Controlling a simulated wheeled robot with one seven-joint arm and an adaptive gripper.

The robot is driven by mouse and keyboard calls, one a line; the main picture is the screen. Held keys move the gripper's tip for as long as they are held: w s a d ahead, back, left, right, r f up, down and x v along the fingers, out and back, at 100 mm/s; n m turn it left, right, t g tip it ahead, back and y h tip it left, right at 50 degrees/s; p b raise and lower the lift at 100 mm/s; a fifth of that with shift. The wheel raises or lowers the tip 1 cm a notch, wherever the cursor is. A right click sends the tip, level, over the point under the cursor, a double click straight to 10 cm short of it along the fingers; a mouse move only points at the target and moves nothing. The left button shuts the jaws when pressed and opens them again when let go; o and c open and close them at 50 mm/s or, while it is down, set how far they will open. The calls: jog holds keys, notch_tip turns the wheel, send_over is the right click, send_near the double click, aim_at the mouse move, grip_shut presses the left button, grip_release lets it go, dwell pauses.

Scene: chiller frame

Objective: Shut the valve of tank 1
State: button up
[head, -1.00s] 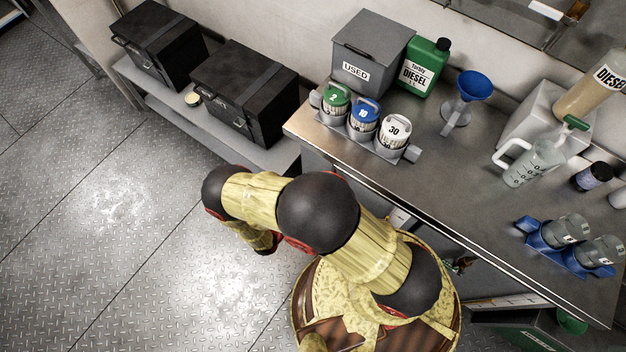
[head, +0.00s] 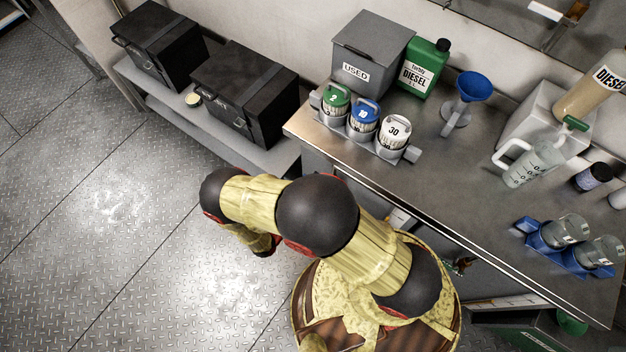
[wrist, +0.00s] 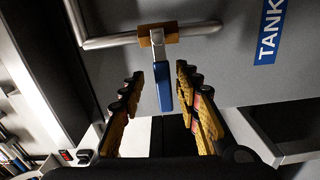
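In the wrist view, a valve with a brass-coloured body (wrist: 158,35) sits on a steel pipe (wrist: 110,41) against a grey panel. Its blue lever handle (wrist: 163,86) hangs from the body and points down the picture. My gripper (wrist: 158,76) is open, with one yellow finger on each side of the blue handle. Gaps show between the handle and both fingers. A blue label reading "TANK" (wrist: 270,30) is beside the valve; its number is cut off. In the head view, my arm hides the gripper, and I cannot see the valve there.
A steel bench (head: 455,195) holds numbered canisters (head: 364,115), a grey "USED" bin (head: 365,60), a diesel can (head: 425,66), a blue funnel (head: 474,86) and jars (head: 570,228). Black cases (head: 245,90) stand on a low shelf. The floor at left (head: 110,220) is clear.

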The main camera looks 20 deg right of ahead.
jog(key=v, duration=1.1)
jog(key=shift+a, duration=0.2)
jog(key=shift+s, duration=0.1)
